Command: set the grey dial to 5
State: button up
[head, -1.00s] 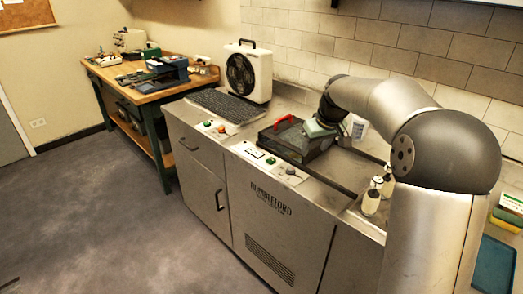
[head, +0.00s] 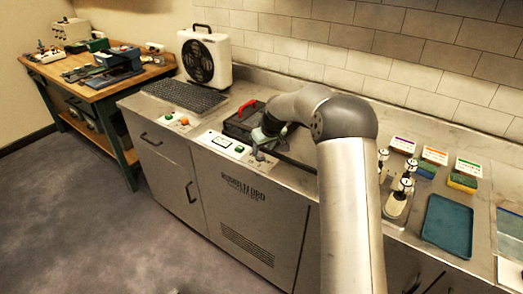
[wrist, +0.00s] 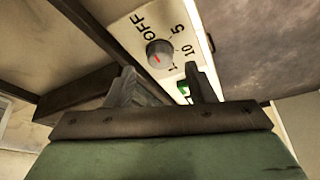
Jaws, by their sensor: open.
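The grey dial (wrist: 160,53) is a round knob with a red mark on a white plate in the wrist view. OFF, 5, 10 and a partly hidden label stand around it. The red mark lies on the lower left part of the knob face, away from the 5. In the head view the dial (head: 260,156) is small, at the counter's front edge. My gripper (wrist: 163,72) is open, its two fingers apart and empty. The knob shows beyond and between the fingertips, apparently not touched. In the head view my gripper (head: 262,137) is just above and behind the dial.
A dark box with a red handle (head: 247,108) stands left of my gripper. A green button (head: 239,149) is on the front panel left of the dial. White-topped bottles (head: 398,201) and a blue tray (head: 448,226) are to the right.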

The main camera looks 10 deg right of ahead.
aim_at(261, 154)
jog(key=shift+x, duration=1.6)
jog(key=c, duration=1)
jog(key=shift+o, duration=0.2)
